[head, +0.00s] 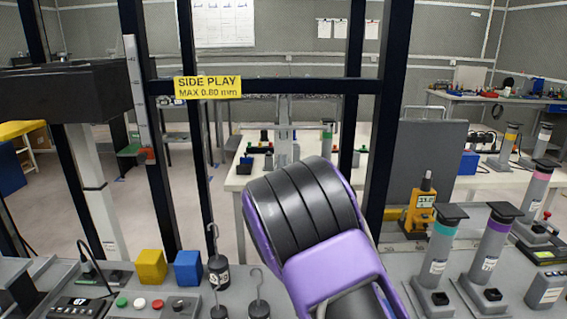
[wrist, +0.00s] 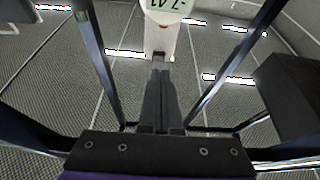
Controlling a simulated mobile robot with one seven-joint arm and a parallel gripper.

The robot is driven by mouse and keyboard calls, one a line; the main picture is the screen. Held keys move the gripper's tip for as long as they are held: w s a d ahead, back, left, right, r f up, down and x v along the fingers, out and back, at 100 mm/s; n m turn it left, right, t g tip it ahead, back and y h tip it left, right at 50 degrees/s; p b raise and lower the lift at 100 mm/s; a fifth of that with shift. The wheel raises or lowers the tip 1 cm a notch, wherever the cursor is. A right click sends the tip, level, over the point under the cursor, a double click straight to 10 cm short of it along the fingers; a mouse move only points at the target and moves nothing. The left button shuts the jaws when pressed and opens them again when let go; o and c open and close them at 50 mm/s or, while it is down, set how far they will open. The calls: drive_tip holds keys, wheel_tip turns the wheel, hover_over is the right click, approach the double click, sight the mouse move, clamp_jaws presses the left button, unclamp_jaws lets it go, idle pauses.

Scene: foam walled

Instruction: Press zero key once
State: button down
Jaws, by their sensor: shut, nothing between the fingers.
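In the wrist view my gripper (wrist: 159,78) is shut and empty, its two dark fingers side by side. Just beyond the fingertips is a pale digital indicator (wrist: 175,10) with upside-down dark digits, cut off by the top edge. I cannot tell whether the fingers touch it. No zero key can be made out on its visible part. In the head view my purple and black arm fills the lower middle, and my gripper does not show.
Dark frame posts (head: 393,110) and a crossbar with a yellow SIDE PLAY label (head: 207,88) stand close around my arm. Hooked weights (head: 219,270), a yellow block (head: 151,267) and a blue block (head: 188,268) stand lower left. A yellow device (head: 421,212) and grey cylinders (head: 438,255) stand right.

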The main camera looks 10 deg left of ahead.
sight(283, 139)
drive_tip(key=x, duration=0.5)
drive_tip(key=f, duration=0.4)
drive_tip(key=shift+w, duration=0.25)
